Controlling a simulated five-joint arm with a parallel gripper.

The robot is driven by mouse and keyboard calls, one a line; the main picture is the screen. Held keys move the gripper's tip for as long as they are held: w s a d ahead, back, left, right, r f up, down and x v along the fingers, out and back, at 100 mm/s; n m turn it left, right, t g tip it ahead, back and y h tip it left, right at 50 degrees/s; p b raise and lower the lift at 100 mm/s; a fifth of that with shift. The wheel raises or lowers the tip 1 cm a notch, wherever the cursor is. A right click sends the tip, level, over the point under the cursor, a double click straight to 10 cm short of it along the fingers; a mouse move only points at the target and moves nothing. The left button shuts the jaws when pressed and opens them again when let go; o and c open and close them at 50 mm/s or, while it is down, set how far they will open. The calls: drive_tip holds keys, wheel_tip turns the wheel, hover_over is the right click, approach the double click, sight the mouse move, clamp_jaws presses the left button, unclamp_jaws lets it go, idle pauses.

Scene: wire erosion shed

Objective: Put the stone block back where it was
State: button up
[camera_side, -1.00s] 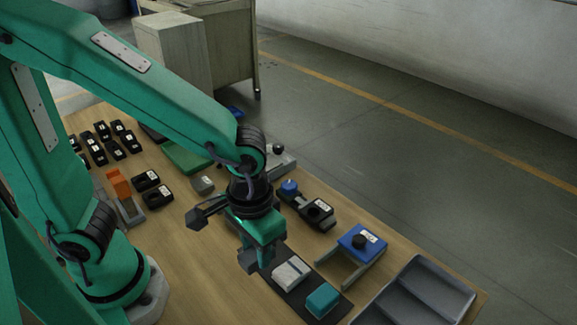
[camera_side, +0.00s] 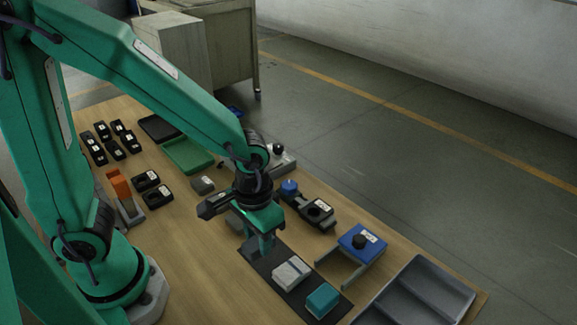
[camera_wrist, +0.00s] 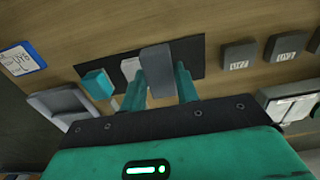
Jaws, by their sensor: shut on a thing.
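My gripper (camera_side: 258,242) is shut on the stone block (camera_wrist: 157,72), a plain grey block seen between the two teal fingers (camera_wrist: 160,82) in the wrist view. In the side view the block is mostly hidden by the gripper. It is over the far left end of the dark mat (camera_side: 258,264); I cannot tell whether it touches the mat. On the mat, a whitish block (camera_side: 292,271) sits in the middle and a teal block (camera_side: 322,300) at the near end. In the wrist view the held block partly covers the whitish block (camera_wrist: 130,67).
A grey divided tray (camera_side: 418,290) is at the near right. Black labelled parts (camera_side: 316,210) lie behind the mat. Bare wood is left of it.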

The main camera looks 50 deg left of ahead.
drive_tip(key=w+a+f, duration=0.1)
drive_tip(key=w+a, duration=0.1)
drive_tip(key=w+a+f, duration=0.1)
drive_tip(key=w+f, duration=0.1)
drive_tip(key=shift+a+f, duration=0.15)
drive_tip(key=shift+a, duration=0.2)
drive_tip(key=shift+f, duration=0.1)
drive_tip(key=shift+f, duration=1.9)
drive_tip(key=shift+f, duration=0.1)
drive_tip(key=o, duration=0.9)
drive_tip(key=shift+o, duration=0.2)
wheel_tip(320, 180, up, 12)
